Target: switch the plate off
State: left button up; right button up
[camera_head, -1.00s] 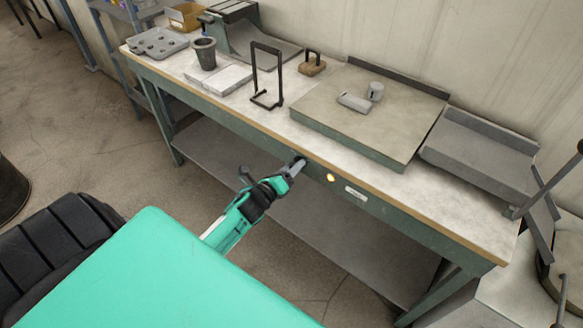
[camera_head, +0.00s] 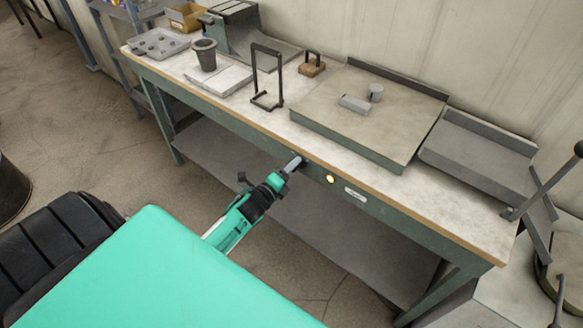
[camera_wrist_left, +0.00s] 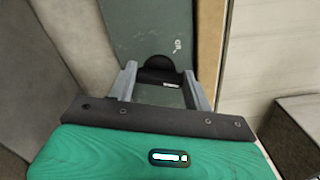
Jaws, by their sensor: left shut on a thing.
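The plate (camera_head: 330,125) is a broad, flat, grey-beige slab on the bench top. Two small grey metal pieces lie on it. On the bench's green front panel is a dark round knob (camera_wrist_left: 158,64). To its right in the head view a small lamp (camera_head: 330,179) glows yellow-orange. My left gripper (camera_head: 295,163) is at the knob, its two grey fingers either side of it and shut on it. In the wrist view the fingers (camera_wrist_left: 160,78) flank the knob, whose lower part is hard to make out. My right gripper is not in view.
The bench's wooden front edge (camera_head: 245,128) runs just above the panel. A black wire stand (camera_head: 266,100), a dark cup (camera_head: 205,55) and a grey tray (camera_head: 480,152) stand on top. A lower shelf (camera_head: 335,225) lies beneath.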

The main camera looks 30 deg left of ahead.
pick_arm(q)
jog(key=n+p, duration=0.1)
jog(key=n, duration=0.3)
jog(key=n+p, duration=0.1)
jog(key=n, duration=0.3)
jog(key=n+p, duration=0.1)
jog(key=n, duration=0.3)
jog(key=shift+f+n, duration=0.3)
jog(key=shift+n, duration=0.1)
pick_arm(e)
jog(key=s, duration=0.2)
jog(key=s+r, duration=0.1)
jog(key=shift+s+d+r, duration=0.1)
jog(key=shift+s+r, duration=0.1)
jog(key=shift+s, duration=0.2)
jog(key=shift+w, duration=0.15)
pick_arm(q)
jog(key=shift+d, duration=0.1)
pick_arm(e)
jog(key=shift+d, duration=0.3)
pick_arm(q)
jog(key=o, duration=1)
jog(key=shift+s, duration=0.1)
